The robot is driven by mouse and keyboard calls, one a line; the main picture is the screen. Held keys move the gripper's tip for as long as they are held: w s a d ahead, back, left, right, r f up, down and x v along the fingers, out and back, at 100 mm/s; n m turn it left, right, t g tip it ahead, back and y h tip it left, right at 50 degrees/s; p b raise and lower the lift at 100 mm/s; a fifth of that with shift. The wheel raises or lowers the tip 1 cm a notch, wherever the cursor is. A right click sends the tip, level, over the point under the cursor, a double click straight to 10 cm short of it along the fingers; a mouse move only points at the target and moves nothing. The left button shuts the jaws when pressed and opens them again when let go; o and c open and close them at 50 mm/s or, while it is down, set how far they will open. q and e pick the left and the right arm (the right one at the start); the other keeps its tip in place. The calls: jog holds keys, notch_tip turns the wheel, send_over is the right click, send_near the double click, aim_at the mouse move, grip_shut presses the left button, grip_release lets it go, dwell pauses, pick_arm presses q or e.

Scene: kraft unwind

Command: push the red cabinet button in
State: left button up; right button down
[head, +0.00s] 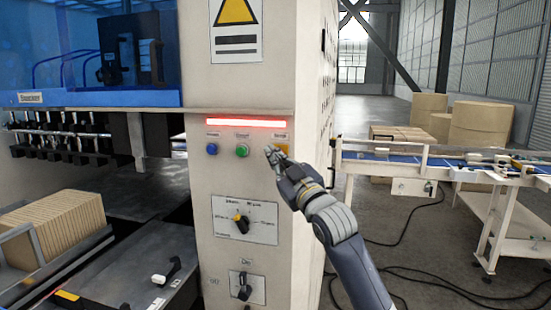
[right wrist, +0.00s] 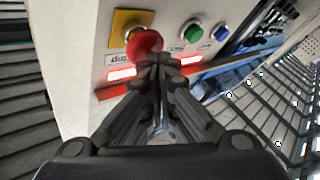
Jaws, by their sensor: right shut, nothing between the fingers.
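The red cabinet button (right wrist: 145,42) is a round mushroom knob on a yellow plate (right wrist: 128,20) in the right wrist view. In the head view the yellow plate (head: 284,149) shows at the cabinet's right edge, and my gripper hides the button. My right gripper (head: 271,152) is shut and empty, its fingertips up at the button. In the right wrist view the closed fingertips (right wrist: 158,62) overlap the button's lower right edge. I cannot tell whether they touch it. My left gripper is not in view.
A green button (head: 242,150) and a blue button (head: 212,149) sit left of the yellow plate, under a lit red strip (head: 245,123). A rotary selector (head: 240,219) is lower on the cabinet. A conveyor (head: 440,162) stands to the right. Cables lie on the floor.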

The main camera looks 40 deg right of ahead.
jog(key=shift+w, duration=0.1)
dwell(0.3)
jog(key=shift+s+a, duration=0.8)
jog(key=shift+a, duration=0.1)
jog(key=s+a, duration=0.1)
jog(key=s+a+p, duration=0.1)
jog(key=s+a, duration=0.1)
jog(key=shift+s+a, duration=0.1)
jog(key=shift+a, duration=0.2)
dwell(0.3)
